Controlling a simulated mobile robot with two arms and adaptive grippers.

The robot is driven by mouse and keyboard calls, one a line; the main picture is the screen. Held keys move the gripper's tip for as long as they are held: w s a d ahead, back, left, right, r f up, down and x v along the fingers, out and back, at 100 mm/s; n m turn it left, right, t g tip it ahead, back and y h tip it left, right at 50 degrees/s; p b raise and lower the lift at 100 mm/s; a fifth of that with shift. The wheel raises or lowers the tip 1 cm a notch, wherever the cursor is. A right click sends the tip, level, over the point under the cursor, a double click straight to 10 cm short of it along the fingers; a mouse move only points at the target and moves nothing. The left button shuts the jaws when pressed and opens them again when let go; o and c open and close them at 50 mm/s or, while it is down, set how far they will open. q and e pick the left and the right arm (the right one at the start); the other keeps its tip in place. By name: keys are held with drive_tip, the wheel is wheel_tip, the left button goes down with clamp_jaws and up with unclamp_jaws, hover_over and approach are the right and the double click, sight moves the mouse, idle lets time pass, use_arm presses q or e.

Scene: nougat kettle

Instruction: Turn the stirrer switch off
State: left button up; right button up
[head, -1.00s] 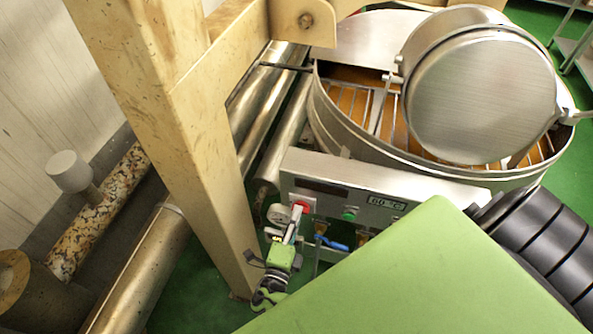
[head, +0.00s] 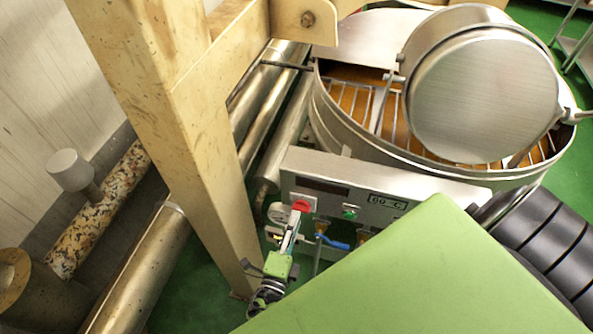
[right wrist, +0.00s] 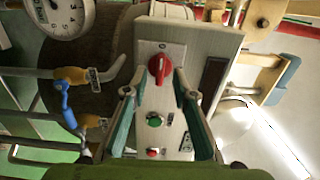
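The stirrer switch, a red rotary knob (head: 301,206), sits on a light plate at the left end of the grey control panel. In the right wrist view the red knob (right wrist: 160,68) lies just beyond and between my fingertips, with a mark like a 0 above it on the plate. Its handle runs roughly up and down there, slightly tilted; its exact setting is hard to read. My right gripper (head: 293,228) is open, with its two fingers (right wrist: 155,86) apart on either side of the knob. Contact cannot be told. My left gripper is not in view.
A blue-handled valve (head: 332,242) is close to my right gripper. A beige post (head: 205,150) stands left. The round kettle (head: 350,140) is behind the panel.

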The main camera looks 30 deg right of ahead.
drive_tip(key=v, duration=0.4)
drive_tip(key=shift+s+a, duration=0.2)
